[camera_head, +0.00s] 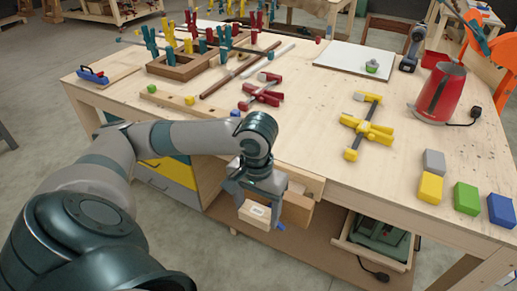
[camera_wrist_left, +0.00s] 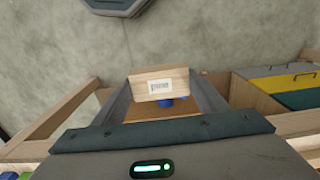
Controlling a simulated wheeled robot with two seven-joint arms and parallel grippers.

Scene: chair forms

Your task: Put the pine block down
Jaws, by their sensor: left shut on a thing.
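The pine block (camera_head: 261,219) is a small pale wooden block with a white printed label. My left gripper (camera_head: 258,201) is shut on it and points down, just off the front edge of the workbench (camera_head: 320,150). The block hangs in front of the bench and below its top. In the left wrist view the pine block (camera_wrist_left: 160,76) sits between the two fingers of my left gripper (camera_wrist_left: 160,97), label showing. Whether it touches the darker wooden piece beside it cannot be told. My right gripper is not in view.
Yellow (camera_head: 430,187), grey (camera_head: 433,161), green (camera_head: 466,197) and blue (camera_head: 501,210) blocks stand at the bench's right front. Red clamps (camera_head: 262,91) lie mid-bench. Bare bench top lies between the clamps.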

